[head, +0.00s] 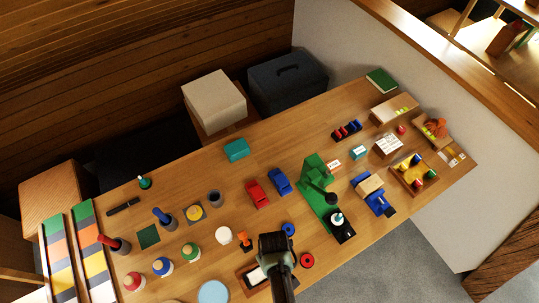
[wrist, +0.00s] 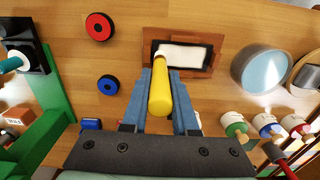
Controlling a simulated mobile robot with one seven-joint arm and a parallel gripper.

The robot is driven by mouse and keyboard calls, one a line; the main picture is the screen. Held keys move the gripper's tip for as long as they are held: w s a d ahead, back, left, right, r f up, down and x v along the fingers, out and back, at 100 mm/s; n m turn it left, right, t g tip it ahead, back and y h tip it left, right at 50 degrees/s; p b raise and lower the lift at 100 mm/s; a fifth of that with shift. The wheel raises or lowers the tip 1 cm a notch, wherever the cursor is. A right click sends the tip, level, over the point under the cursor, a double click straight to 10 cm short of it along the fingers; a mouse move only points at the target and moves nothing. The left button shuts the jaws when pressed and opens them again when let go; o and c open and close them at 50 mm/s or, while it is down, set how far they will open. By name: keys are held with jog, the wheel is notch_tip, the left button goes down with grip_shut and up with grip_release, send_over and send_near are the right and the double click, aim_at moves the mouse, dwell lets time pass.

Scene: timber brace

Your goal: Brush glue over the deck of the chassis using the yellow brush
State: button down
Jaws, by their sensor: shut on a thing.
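My gripper (head: 275,245) is shut on the yellow brush (wrist: 160,98), with its blue-grey fingers on either side of the handle. The brush's far end reaches over a shallow wooden tray (wrist: 148,38) with a dark inside. A pale white slab (wrist: 184,56) lies in this tray; I cannot tell whether it is the chassis deck. The brush tip is beside or over the slab's left end, and contact cannot be told. In the head view the slab (head: 256,276) shows left of my gripper, which hides the brush there.
A red ring (head: 307,260) and a blue ring (head: 289,229) lie right of my gripper. A green press (head: 316,180) stands beyond them. Several capped pots, including a green one (head: 190,251), stand to the left, with a round pale-blue dish (head: 213,292) near the front edge.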

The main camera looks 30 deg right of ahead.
notch_tip(320, 180, up, 6)
jog(key=p, duration=0.5)
dwell(0.4)
jog(key=shift+r, duration=1.5)
